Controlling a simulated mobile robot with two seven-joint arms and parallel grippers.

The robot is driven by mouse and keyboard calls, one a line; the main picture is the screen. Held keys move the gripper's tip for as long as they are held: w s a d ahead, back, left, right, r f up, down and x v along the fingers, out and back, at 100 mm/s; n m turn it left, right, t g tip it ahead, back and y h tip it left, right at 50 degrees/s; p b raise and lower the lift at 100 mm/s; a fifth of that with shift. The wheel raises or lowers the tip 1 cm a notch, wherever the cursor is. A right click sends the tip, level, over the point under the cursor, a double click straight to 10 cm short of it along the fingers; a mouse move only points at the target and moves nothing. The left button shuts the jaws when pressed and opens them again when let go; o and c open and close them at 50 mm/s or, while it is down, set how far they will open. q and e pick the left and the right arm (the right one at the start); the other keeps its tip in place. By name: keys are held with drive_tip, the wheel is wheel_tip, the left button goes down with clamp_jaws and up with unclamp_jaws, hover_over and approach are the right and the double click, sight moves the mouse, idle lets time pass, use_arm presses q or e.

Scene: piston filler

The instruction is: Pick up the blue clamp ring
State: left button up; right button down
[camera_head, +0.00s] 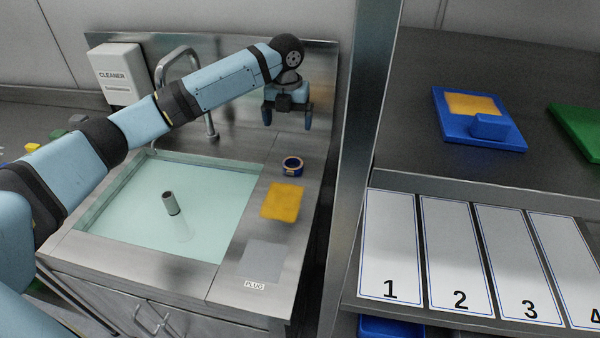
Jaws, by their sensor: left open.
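The blue clamp ring (292,163) lies on the steel counter to the right of the sink basin, just behind a yellow cloth. It shows a dark blue body with some yellowish colour at its opening. My left gripper (287,121) hangs above and behind the ring, pointing down, with its two blue fingers apart and nothing between them. It is clear of the ring. My right gripper does not show.
The yellow cloth (283,202) and a grey PLUG plate (262,260) lie in front. The filled basin (120,215) holds a dark cylinder (171,203). A faucet (208,125) stands behind. A steel post (352,150) borders the right; beyond are numbered panels (390,240) and a blue tray (450,130).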

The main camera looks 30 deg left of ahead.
use_arm(q)
hover_over(293, 168)
drive_tip(key=f, duration=0.9)
drive_tip(key=shift+s+a+b, duration=0.3)
drive_tip(key=shift+a+b, duration=0.05)
drive_tip(key=shift+a, duration=0.05)
drive_tip(key=f, duration=0.5)
drive_tip(key=shift+w+d+b, duration=0.3)
drive_tip(key=shift+w+b, duration=0.05)
drive_tip(key=shift+c, duration=0.2)
drive_tip(key=c, duration=1)
